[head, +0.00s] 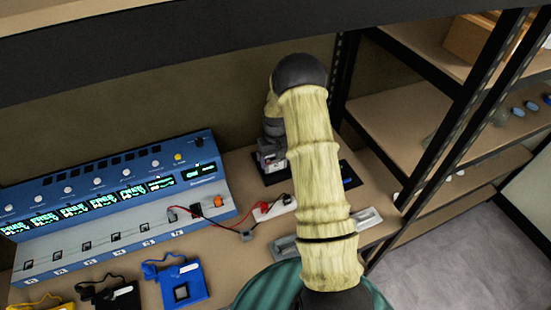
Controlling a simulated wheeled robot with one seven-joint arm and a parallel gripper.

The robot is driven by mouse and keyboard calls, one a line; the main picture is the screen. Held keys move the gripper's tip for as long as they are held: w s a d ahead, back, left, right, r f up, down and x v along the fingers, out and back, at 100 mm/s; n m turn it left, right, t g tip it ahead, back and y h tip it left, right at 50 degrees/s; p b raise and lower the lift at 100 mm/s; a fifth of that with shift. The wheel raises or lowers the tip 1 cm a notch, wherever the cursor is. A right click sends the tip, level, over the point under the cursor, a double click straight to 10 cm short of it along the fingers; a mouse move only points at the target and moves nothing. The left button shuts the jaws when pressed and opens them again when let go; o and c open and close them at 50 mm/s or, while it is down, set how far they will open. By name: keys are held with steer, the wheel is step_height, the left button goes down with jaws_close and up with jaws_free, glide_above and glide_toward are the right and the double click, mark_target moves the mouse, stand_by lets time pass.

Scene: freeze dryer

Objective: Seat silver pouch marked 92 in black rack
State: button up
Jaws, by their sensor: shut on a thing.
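My gripper (272,166) is at the back of the bench, pointing down over a low black item (348,174) that shows on both sides of my arm. This may be the black rack, but my arm hides its middle and I see no slots. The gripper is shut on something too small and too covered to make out. No number 92 can be read. Two silver-grey flat pieces lie on the bench, one right of my arm (369,218) and one left of it (284,248); I cannot tell whether either is a pouch.
A blue instrument panel (118,172) with lit displays fills the left of the bench. A red and black cable (225,222) lies between it and my arm. Blue (181,285) and black (112,296) tagged items lie in front. Black-framed shelving (430,125) stands at right.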

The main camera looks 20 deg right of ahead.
mark_target(276, 161)
steer(key=shift+f+b, duration=0.65)
steer(key=shift+f, duration=0.4)
stand_by(0.4)
steer(key=o, duration=1.1)
steer(key=shift+r, duration=0.15)
step_height(276, 161, up, 17)
steer(key=b, duration=0.2)
steer(key=shift+s, duration=0.1)
